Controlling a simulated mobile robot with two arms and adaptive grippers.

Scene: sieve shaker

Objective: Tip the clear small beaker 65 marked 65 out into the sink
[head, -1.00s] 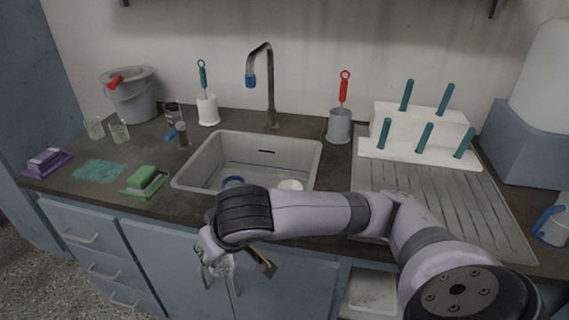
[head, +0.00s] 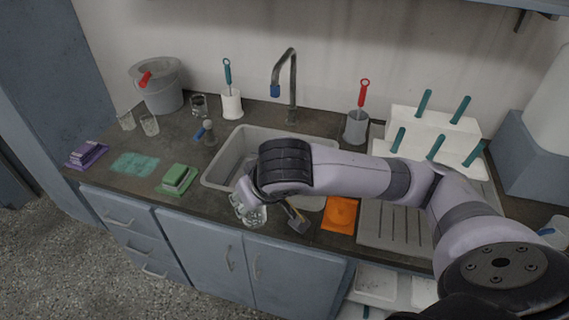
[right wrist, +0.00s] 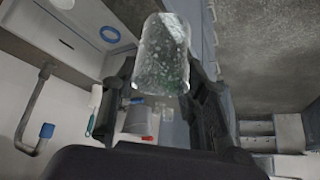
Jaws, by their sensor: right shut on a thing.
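My right gripper (head: 252,205) is shut on a clear beaker (head: 253,217) at the front edge of the counter, just in front of the sink (head: 211,181). The right wrist view shows the clear, speckled beaker (right wrist: 163,60) between the dark fingers of the gripper (right wrist: 160,92). No marking can be read on it, and I cannot tell how full it is. My right forearm crosses over the sink and hides much of its basin. In the right wrist view the sink (right wrist: 75,40) lies to the left of the beaker. My left gripper is not in view.
The faucet (head: 292,85) stands behind the sink. An orange mat (head: 340,214) and a drainboard (head: 400,233) lie to the right.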

